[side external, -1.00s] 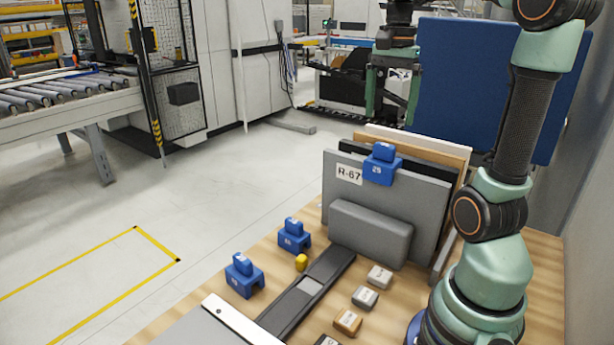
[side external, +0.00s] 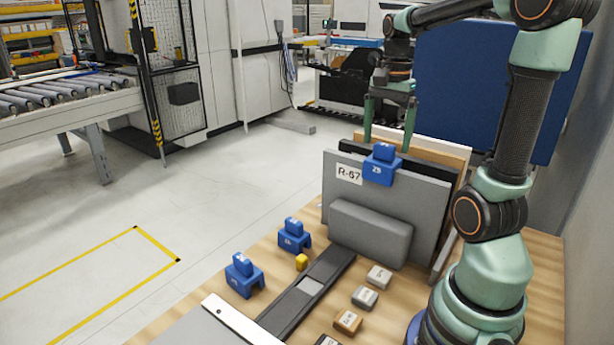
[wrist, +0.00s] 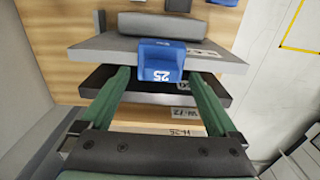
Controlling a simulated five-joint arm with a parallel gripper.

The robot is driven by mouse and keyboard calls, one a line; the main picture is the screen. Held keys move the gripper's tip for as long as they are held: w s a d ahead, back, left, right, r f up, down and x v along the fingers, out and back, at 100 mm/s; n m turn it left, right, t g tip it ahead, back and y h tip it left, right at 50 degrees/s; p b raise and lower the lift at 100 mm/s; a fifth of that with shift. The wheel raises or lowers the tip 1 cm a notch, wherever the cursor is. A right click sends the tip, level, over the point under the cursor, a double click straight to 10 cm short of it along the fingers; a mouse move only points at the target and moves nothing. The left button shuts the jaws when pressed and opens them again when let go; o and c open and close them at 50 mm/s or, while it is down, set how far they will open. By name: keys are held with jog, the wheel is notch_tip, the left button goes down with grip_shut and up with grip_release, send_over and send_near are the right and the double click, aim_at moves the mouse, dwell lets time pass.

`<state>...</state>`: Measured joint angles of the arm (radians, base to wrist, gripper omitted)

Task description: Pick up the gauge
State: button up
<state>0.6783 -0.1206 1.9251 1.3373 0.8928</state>
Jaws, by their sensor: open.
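A blue gauge (side external: 381,168) marked 25 straddles the top edge of the grey panel (side external: 420,200) labelled R-67. In the wrist view the same gauge (wrist: 160,62) sits between the fingertips in the picture. My gripper (side external: 388,146) is open and empty, its two green fingers pointing down around the raised top of the gauge, with no contact visible. In the wrist view the gripper (wrist: 160,77) has a finger to each side of the gauge. Two more blue gauges stand on the wooden table, one farther (side external: 294,236) and one nearer (side external: 244,276).
More panels stand behind the grey one, including a dark one (wrist: 105,82) and a wooden one (side external: 455,152). A grey block (side external: 370,233) leans at the front panel. A dark rail (side external: 325,275), a yellow piece (side external: 301,262) and several small blocks lie on the table.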

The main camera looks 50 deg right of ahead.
jog(key=shift+f, duration=1.45)
jog(key=c, duration=1.3)
notch_tip(320, 180, up, 20)
